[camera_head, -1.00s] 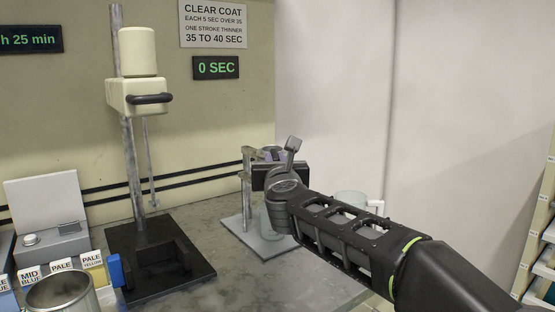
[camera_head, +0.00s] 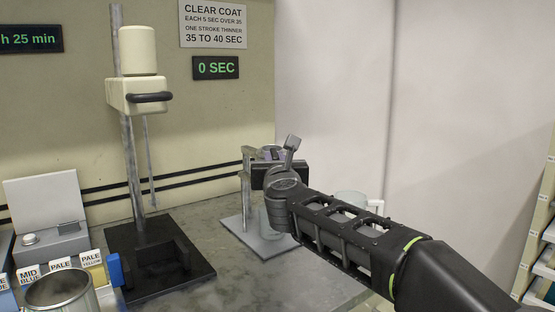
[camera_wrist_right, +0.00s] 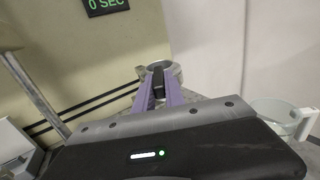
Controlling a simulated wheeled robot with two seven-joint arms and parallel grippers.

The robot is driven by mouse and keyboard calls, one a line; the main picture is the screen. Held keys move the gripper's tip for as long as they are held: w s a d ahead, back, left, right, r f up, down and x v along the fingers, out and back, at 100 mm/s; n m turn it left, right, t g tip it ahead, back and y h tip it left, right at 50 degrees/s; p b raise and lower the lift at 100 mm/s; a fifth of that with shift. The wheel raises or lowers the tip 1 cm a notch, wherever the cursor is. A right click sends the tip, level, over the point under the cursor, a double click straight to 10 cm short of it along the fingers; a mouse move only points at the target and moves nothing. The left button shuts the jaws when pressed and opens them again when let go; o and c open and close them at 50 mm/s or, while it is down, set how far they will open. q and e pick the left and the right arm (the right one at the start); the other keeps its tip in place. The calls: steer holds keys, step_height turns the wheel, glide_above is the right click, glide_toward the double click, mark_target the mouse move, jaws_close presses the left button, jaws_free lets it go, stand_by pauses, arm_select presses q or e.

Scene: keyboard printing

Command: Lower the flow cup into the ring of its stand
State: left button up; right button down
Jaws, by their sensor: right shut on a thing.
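The flow cup (camera_wrist_right: 163,68) is a small grey metal cup; in the right wrist view it sits at the tips of my right gripper's purple fingers (camera_wrist_right: 158,88). In the head view the cup's rim (camera_head: 270,149) shows just above my dark right gripper (camera_head: 268,156). My right gripper is shut on the cup at the stand. The stand has a grey post (camera_head: 246,185) and a flat base plate (camera_head: 259,240). The ring is hidden behind my gripper and wrist, so I cannot tell whether the cup is in it. My left gripper is out of view.
Another clear vessel (camera_head: 350,198) stands behind my forearm. A mixer with a black base (camera_head: 160,265) and a metal can (camera_head: 62,288) are to the left. The wall display (camera_head: 216,68) reads 0 SEC.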

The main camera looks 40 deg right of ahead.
steer(key=shift+d+f, duration=0.25)
steer(key=shift+f, duration=0.3)
steer(key=shift+w+a+f+b, duration=0.1)
steer(key=shift+w+b, duration=0.1)
steer(key=shift+b, duration=0.2)
stand_by(0.9)
steer(key=shift+w+f+b, duration=0.1)
steer(key=shift+f+b, duration=0.25)
steer(key=shift+b, duration=0.1)
steer(key=shift+a+r, duration=0.1)
stand_by(1.4)
steer(key=shift+w+f+b, duration=0.1)
steer(key=shift+f+b, duration=0.2)
steer(key=shift+b, duration=0.15)
steer(key=shift+r, duration=0.15)
steer(key=shift+r+p, duration=0.4)
steer(key=shift+p, duration=0.1)
steer(key=shift+a+r+p, duration=0.15)
steer(key=shift+r+p, duration=0.7)
steer(key=shift+r, duration=0.35)
steer(key=shift+a+r+p, duration=0.1)
steer(key=shift+r+p, duration=0.75)
steer(key=shift+r, duration=0.45)
